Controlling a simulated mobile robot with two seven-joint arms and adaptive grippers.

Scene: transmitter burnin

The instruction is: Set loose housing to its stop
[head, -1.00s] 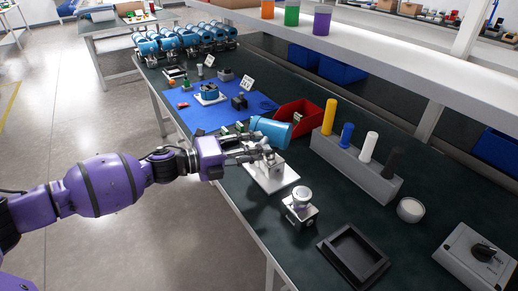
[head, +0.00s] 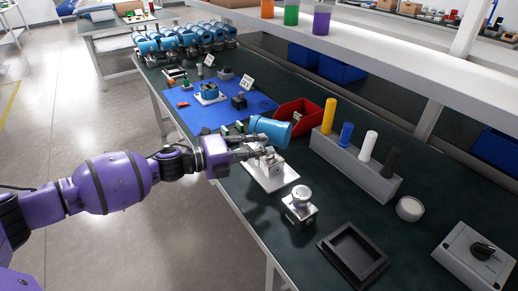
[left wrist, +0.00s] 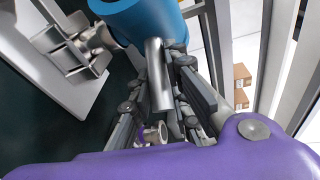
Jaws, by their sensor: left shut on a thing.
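The blue cylindrical housing (head: 271,129) is tilted over a white base plate (head: 284,180) that carries a metal stand (head: 268,162). My left gripper (head: 262,149) reaches in from the left. In the left wrist view, its fingers (left wrist: 167,90) are shut on the metal neck (left wrist: 157,75) of the blue housing (left wrist: 140,18). A metal bracket (left wrist: 75,45) shows beside the housing in that view. I cannot tell whether the housing touches the stand. My right gripper is in neither view now.
A red bin (head: 298,118) stands just behind the housing. A grey block with coloured pegs (head: 355,171) is to the right. A small metal fixture (head: 300,207) and a black tray (head: 353,254) are in front. A blue mat (head: 205,117) lies behind to the left.

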